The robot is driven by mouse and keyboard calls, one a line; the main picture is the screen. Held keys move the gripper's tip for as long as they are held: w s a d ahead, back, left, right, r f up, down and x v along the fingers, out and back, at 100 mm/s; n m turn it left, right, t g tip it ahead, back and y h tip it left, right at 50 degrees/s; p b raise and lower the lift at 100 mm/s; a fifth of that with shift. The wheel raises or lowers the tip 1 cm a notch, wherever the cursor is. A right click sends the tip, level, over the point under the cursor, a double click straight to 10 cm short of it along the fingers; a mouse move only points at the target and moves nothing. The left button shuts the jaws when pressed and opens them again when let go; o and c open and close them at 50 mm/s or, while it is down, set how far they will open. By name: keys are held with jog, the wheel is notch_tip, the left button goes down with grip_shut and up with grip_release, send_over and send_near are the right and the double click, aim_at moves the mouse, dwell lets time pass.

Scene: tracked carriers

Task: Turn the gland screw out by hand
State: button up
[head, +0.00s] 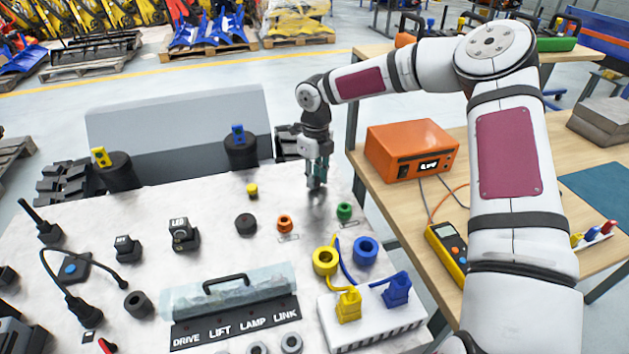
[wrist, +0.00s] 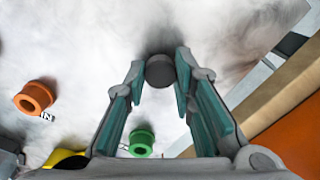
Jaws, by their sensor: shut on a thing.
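My gripper (head: 316,184) points straight down over the far right part of the pale carrier deck (head: 215,205). In the wrist view its teal-padded fingers (wrist: 160,78) are shut on a dark grey round head (wrist: 159,71), which looks like the gland screw. Only the top of the head shows there, so I cannot tell how far its shaft stands in the deck. In the head view the fingertips hide most of it.
A green ring fitting (head: 344,211) and an orange one (head: 285,223) stand close by. A black cap (head: 245,224) and a yellow knob (head: 252,190) lie to the left. An orange instrument box (head: 411,149) sits on the wooden bench (head: 479,150) at right.

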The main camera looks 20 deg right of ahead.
jog(key=shift+s+a+f+n+b, duration=0.1)
jog(key=shift+f+n+b, duration=0.35)
jog(key=shift+b, duration=0.35)
jog(key=shift+r+b, duration=0.3)
jog(key=shift+b, duration=0.05)
jog(key=o, duration=0.9)
jog(key=shift+r, duration=0.1)
jog(key=shift+o, duration=0.2)
